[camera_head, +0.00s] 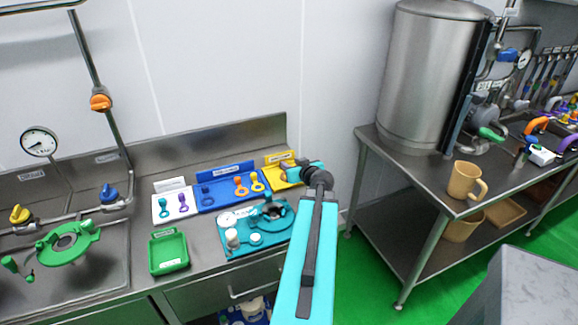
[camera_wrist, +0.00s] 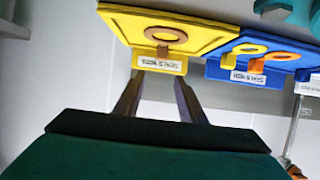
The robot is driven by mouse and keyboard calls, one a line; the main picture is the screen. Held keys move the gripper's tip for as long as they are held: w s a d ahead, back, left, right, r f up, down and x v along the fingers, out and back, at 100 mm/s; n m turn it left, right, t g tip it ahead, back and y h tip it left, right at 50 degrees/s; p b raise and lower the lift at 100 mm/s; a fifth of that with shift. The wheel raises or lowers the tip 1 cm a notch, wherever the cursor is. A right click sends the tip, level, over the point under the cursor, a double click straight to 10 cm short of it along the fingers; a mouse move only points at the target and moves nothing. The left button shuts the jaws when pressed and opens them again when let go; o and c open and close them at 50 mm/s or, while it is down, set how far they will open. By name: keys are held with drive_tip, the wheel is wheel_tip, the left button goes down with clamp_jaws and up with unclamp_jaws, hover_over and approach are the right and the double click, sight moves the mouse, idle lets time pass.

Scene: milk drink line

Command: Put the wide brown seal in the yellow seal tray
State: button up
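The yellow seal tray (camera_wrist: 205,33) fills the upper middle of the wrist view, with a white label on its edge. The brown ring seal (camera_wrist: 146,36) lies on the tray, its short tab towards the labelled edge. My gripper (camera_wrist: 159,80) is open and empty; its two dark fingers stand apart just short of the labelled edge, clear of the seal. In the head view the yellow tray (camera_head: 272,172) stands at the right end of the steel counter, partly hidden by my teal gripper and arm.
A blue tray (camera_head: 222,196) with orange, yellow and blue seals adjoins the yellow tray. A teal fixture board (camera_head: 235,250) and a green tray (camera_head: 168,252) lie in front. A steel tank (camera_head: 425,75) stands right.

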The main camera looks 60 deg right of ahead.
drive_tip(key=shift+b+v, duration=0.3)
drive_tip(key=shift+v, duration=1)
drive_tip(key=shift+s, duration=0.15)
